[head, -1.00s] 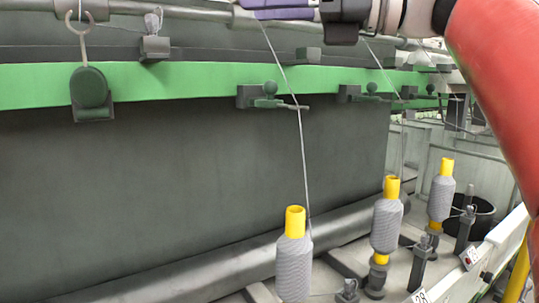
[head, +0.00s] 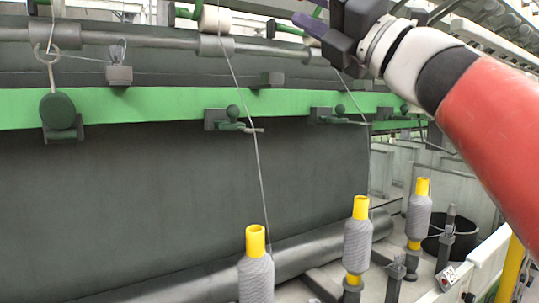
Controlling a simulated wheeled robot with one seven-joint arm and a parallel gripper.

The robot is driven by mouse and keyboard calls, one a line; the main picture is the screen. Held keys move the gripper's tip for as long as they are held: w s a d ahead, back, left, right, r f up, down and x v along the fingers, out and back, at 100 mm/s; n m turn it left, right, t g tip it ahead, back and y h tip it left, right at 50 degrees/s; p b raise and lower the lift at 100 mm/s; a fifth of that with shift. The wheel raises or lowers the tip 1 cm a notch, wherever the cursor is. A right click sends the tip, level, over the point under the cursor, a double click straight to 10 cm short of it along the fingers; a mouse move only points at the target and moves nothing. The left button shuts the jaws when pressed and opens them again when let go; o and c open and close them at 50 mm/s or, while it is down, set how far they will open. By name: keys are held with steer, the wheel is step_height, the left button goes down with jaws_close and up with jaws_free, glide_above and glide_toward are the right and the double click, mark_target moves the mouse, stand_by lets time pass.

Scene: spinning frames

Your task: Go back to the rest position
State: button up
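My gripper (head: 312,24) is at the top of the head view, at the end of my red and white arm, in front of the upper part of the spinning frame. Its fingers point left and are seen edge-on, so I cannot tell whether they are open or shut. I see no bobbin at the gripper. Grey yarn bobbins on yellow tubes stand upright below it: one at the front (head: 256,265), one in the middle (head: 358,240) and one farther back (head: 418,212).
A green rail (head: 150,106) with dark yarn guides crosses the machine. Yarn runs down to the front bobbin. A dark roller (head: 200,275) lies low along the panel. A black bucket (head: 462,235) stands at the right. A yellow post (head: 510,268) is at lower right.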

steer(key=w+d+f+m+t+h, duration=0.2)
steer(key=d+f+m+h, duration=0.5)
steer(key=f+m+h, duration=0.6)
steer(key=w+d+f+m+t+h, duration=0.25)
steer(key=d+f+m+h, duration=0.5)
steer(key=m, duration=0.85)
steer(key=s+a+f+m+g, duration=0.1)
steer(key=s+f+m+g, duration=0.2)
steer(key=f, duration=0.8)
steer(key=s+a+f+m+g, duration=0.1)
steer(key=s+f+m+g, duration=0.2)
steer(key=f, duration=0.9)
steer(key=s+a+f+m+g+y, duration=0.1)
steer(key=s+a+f+m+g, duration=0.1)
steer(key=s+f+g, duration=0.5)
steer(key=s+f+m, duration=0.1)
steer(key=s+f, duration=0.3)
steer(key=f, duration=0.1)
steer(key=shift+m, duration=0.3)
steer(key=shift+a+g, duration=0.1)
steer(key=shift+g, duration=0.15)
